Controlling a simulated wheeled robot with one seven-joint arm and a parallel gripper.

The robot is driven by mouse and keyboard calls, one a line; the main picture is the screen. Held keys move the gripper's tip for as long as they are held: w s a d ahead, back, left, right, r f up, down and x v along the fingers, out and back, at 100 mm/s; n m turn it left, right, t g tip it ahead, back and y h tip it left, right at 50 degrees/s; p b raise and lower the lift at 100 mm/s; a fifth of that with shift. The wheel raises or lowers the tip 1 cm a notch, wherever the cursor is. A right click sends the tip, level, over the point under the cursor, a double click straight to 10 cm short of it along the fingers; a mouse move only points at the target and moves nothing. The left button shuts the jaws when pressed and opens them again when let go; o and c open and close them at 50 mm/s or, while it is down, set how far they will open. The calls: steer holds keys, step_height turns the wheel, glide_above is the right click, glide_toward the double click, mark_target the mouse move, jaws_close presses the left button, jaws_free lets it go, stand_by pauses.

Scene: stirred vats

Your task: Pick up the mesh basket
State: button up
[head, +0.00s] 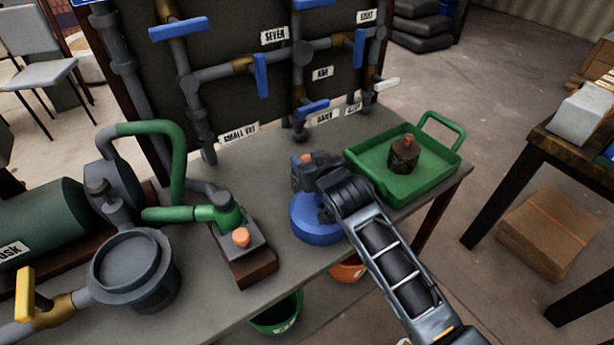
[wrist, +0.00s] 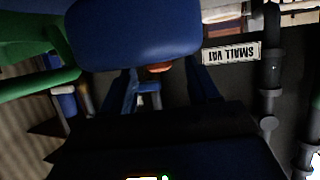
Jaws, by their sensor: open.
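A dark, rough-textured round body with an orange knob on top (head: 403,157) stands upright in the green tray (head: 453,166); it looks like the mesh basket. My gripper (head: 308,168) is to the left of the tray, apart from the basket, just above a round blue thing (head: 318,222). In the wrist view the open fingers (wrist: 165,85) point at this blue thing (wrist: 135,30), and an orange-red part (wrist: 158,67) shows between them. I cannot tell whether the fingers touch it. The basket is not recognisable in the wrist view.
A pump with an orange button (head: 241,237) and a grey pot (head: 131,268) stand on the bench to the left. A pipe panel with blue handles (head: 182,29) rises behind. The tray's raised handle (head: 445,124) sticks up at its back right.

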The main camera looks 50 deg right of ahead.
steer(key=shift+w+d+f, duration=0.2)
steer(key=shift+w, duration=0.15)
jaws_close()
stand_by(0.3)
